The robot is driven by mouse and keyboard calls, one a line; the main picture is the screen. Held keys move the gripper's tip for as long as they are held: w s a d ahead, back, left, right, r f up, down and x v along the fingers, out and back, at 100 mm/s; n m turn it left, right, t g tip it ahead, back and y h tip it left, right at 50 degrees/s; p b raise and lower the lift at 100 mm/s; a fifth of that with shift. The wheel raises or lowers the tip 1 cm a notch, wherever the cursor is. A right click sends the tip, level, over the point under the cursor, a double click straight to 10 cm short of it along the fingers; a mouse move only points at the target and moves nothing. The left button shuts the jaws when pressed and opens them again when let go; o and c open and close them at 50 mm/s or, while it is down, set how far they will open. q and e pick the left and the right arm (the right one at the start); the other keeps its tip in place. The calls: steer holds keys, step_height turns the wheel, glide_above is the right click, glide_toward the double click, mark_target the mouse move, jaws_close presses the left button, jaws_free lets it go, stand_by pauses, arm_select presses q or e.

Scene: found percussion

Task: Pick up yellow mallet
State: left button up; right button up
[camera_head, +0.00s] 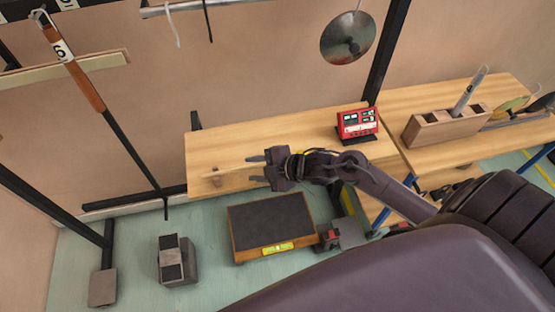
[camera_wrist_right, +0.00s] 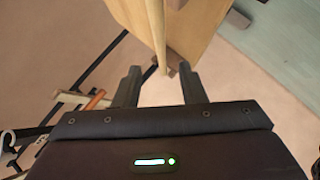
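A thin pale wooden stick (camera_head: 226,170), which may be the mallet's handle, is at the left end of the wooden bench. It also shows in the right wrist view (camera_wrist_right: 156,30), running down from the top edge to between the fingertips. I see no clear yellow mallet head; a small yellow patch (camera_head: 303,152) shows behind my right wrist. My right gripper (camera_head: 249,168) is open over the bench, its fingertips pointing left toward the stick. In the right wrist view, its two fingers (camera_wrist_right: 160,68) stand apart on either side of the stick's end. My left gripper is not in view.
The wooden bench (camera_head: 240,140) has a red device (camera_head: 357,124) at its right. A wooden block holder (camera_head: 445,127) stands on the right bench. A dark-topped platform (camera_head: 270,221) is on the floor below. A metal bowl (camera_head: 348,38) and an orange-handled hammer (camera_head: 84,86) hang above.

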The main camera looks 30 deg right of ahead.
mark_target(241, 169)
steer(key=p+x, duration=0.1)
steer(key=x, duration=0.3)
steer(key=shift+w+f, duration=0.1)
steer(key=shift+f, duration=0.05)
steer(key=shift+w+a+f+p, duration=0.2)
steer(key=shift+w+f+p, duration=0.1)
steer(key=shift+f, duration=0.05)
jaws_close()
